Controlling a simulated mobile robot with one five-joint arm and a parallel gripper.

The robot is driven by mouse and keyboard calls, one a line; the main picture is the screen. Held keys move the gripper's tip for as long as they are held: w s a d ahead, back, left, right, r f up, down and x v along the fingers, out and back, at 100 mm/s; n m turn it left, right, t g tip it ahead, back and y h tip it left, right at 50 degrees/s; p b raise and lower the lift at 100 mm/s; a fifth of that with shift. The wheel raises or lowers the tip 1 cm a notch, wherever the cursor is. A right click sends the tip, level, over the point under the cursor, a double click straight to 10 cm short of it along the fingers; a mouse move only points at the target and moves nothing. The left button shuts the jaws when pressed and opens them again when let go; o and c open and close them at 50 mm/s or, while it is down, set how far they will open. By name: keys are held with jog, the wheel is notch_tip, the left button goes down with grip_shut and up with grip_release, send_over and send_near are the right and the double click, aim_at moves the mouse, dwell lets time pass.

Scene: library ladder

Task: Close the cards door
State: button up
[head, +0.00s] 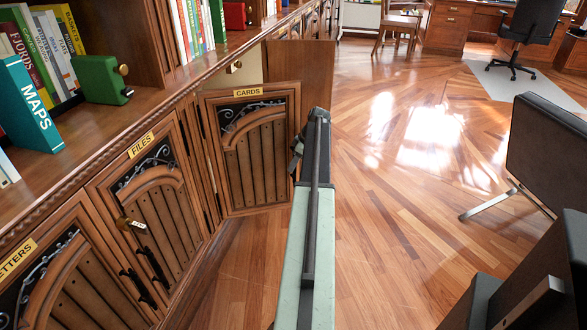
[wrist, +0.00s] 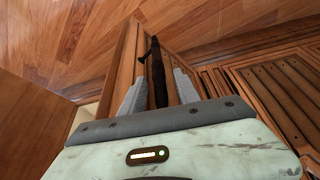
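The cards door (head: 250,150) is a slatted wooden door with a yellow CARDS label (head: 248,92). It stands swung out from the bookcase base, over the floor, its labelled face toward me in the head view. In the wrist view, my gripper (wrist: 160,74) has its two grey fingers spread on either side of a dark handle (wrist: 157,80) on a wooden panel, likely the cards door. Gaps show between fingers and handle; contact is not clear. In the head view my pale green arm hides most of the gripper at the door's free edge.
The files door (head: 155,215) is closed, with a small tag hanging on it. Another wooden panel (head: 303,80) stands out behind the cards door. A dark chair (head: 550,150) is at the right. The wooden floor (head: 400,200) between is clear.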

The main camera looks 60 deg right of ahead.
jog(key=shift+r, duration=0.1)
grip_shut()
dwell(1.2)
